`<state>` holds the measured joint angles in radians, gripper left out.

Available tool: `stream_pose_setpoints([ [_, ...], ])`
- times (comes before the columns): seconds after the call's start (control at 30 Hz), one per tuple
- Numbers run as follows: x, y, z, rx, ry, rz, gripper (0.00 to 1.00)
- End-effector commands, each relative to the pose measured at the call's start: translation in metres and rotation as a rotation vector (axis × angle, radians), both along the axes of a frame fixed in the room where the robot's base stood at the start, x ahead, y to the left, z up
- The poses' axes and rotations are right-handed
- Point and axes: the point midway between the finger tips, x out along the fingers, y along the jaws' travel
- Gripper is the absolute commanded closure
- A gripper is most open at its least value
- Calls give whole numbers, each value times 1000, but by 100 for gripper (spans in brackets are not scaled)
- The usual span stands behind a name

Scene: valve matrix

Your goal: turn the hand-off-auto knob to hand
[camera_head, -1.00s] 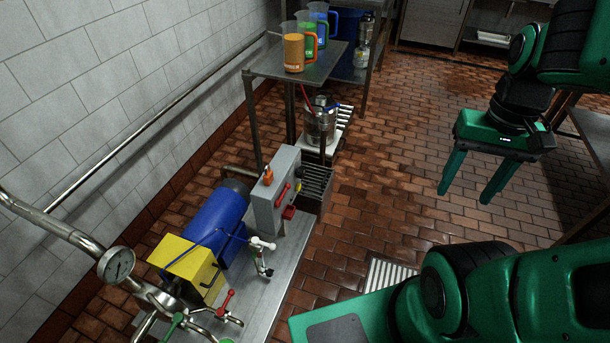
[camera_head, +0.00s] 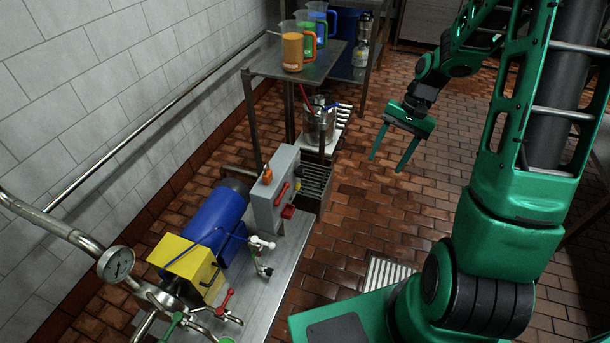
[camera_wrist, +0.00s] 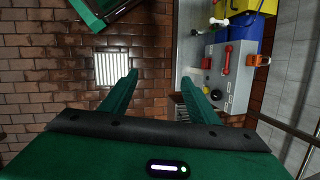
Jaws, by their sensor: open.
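A grey control box (camera_head: 274,192) stands on the metal bench at the lower left of the head view. It carries a red lever (camera_head: 282,193), a red part (camera_head: 288,211) at its lower corner and an orange part (camera_head: 267,176) on top. In the wrist view the box (camera_wrist: 240,76) is right of my fingers and shows small dark round controls, one being a black knob (camera_wrist: 216,94). I cannot read any label or tell the hand-off-auto knob's setting. My gripper (camera_head: 385,163) is open and empty above the floor, right of the box and apart from it.
A blue motor (camera_head: 215,222) and yellow housing (camera_head: 190,264) are left of the box. A white-handled valve (camera_head: 262,244) and a red-handled valve (camera_head: 226,303) stand in front. A shelf (camera_head: 300,72) with jugs is behind.

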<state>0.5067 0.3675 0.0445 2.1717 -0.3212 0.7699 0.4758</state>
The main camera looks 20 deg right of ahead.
Motion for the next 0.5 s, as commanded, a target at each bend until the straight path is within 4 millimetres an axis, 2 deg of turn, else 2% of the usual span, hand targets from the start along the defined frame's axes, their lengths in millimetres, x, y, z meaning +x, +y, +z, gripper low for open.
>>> stream_pose_setpoints([
  [0.03, 10, 2, -17, 36, 9, -18, 45],
  [0.1, 24, 7, -36, 85, 13, -45, 45],
  [0.5, 91, 45, -140, 409, 33, -250, 45],
])
